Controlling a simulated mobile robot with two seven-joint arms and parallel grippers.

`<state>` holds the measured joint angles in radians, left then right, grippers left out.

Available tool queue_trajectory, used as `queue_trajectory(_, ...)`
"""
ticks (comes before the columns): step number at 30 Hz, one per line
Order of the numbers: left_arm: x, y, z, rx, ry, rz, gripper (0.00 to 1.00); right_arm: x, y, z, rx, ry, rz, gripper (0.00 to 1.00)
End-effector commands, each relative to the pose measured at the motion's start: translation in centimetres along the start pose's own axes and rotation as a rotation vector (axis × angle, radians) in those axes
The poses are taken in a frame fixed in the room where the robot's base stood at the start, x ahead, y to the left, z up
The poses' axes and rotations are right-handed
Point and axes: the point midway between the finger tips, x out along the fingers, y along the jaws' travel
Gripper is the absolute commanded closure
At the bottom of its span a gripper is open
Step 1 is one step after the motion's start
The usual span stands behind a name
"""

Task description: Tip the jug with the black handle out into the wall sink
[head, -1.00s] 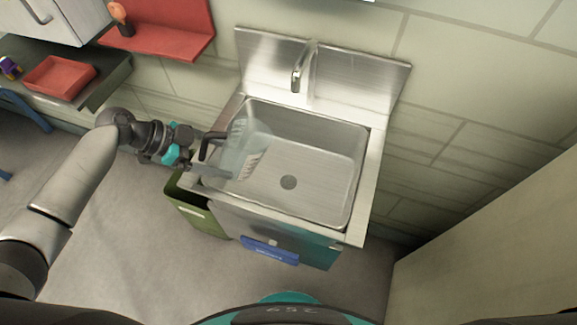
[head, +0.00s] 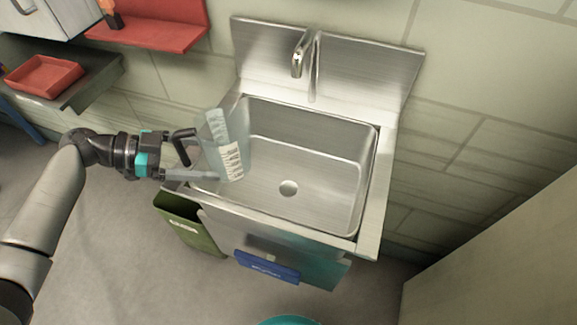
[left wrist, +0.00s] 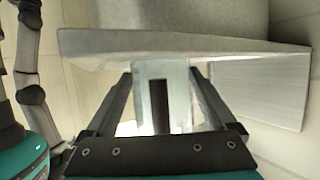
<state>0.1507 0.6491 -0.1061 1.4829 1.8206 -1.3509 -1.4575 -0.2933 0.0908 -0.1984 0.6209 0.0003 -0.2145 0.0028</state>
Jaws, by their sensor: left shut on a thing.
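The clear jug (head: 213,130) with a white scale and a black handle (head: 182,143) is held over the left part of the wall sink (head: 320,150). It leans in the head view; I cannot tell whether anything is in it. My left gripper (head: 190,163) comes in from the left and is shut on the jug at its handle side. In the left wrist view, the gripper (left wrist: 160,100) has a black upright strip between its fingers, with the pale jug surface around it. My right gripper is in neither view.
A steel tap (head: 298,52) rises at the sink's back. A red tray (head: 42,76) sits on a shelf at the left. The basin around the drain is clear.

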Motion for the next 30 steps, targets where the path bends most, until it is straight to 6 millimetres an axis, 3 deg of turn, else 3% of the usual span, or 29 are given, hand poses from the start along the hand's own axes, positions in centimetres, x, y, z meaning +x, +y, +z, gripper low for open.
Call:
queue_trajectory(10, -0.1, 0.0, -0.3, 0.001, 0.001, -0.001, 0.81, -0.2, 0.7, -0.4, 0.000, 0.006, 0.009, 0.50)
queue_trajectory(21, -1.2, 0.0, -2.9, 0.001, 0.000, -0.001, 0.81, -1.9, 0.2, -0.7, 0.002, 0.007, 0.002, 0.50)
queue_trajectory(30, -1.2, 0.0, -2.8, 0.000, 0.000, -0.001, 0.81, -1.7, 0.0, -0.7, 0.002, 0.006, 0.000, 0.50)
